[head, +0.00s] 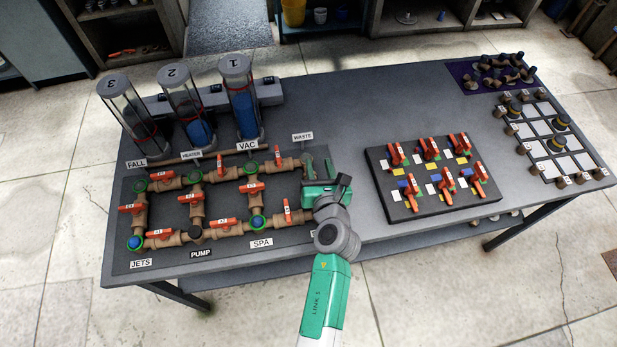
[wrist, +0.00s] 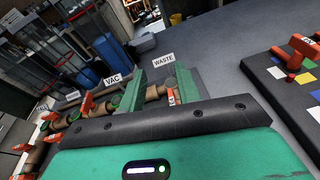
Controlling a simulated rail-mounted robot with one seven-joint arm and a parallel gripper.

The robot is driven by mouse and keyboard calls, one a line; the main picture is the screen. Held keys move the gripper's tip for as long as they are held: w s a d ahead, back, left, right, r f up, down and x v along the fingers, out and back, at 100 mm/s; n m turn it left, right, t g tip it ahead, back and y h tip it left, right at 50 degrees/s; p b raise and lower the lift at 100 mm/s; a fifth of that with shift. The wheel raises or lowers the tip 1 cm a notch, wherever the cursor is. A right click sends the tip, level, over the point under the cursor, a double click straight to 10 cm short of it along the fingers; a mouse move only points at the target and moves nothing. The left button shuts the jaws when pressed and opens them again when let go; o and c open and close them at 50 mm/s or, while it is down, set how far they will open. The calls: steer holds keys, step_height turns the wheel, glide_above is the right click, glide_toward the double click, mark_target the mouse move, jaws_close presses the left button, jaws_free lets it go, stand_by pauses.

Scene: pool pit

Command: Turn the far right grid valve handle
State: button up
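The pipe grid (head: 193,238) of brown fittings with orange lever handles fills the left of the table. At its right side, one orange handle (head: 276,156) shows near the top corner and another orange handle (head: 287,210) near the bottom. My gripper (head: 318,168) is over the grid's right edge, just below the WASTE label (head: 303,137), and hides the pipe there. In the wrist view my gripper (wrist: 160,88) is open, its green fingers apart. A brown pipe fitting (wrist: 154,93) and a bit of orange handle (wrist: 172,98) show between the fingers; contact cannot be told.
A dark board (head: 410,205) with several orange valves stands right of my gripper. Three clear cylinders (head: 236,75) stand behind the grid. A white-squared board (head: 540,125) lies at the far right. The table's back middle (head: 350,100) is clear.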

steer(key=f, duration=0.2)
steer(key=s+f+n+g, duration=0.1)
steer(key=f, duration=0.2)
steer(key=f+n+g, duration=0.1)
steer(key=f, duration=0.1)
steer(key=shift+s+a+f, duration=0.2)
steer(key=shift+s, duration=0.2)
steer(key=b+x, duration=0.4)
steer(key=x, duration=0.3)
steer(key=shift+a+f, duration=0.1)
steer(key=shift+w, duration=0.45)
jaws_close()
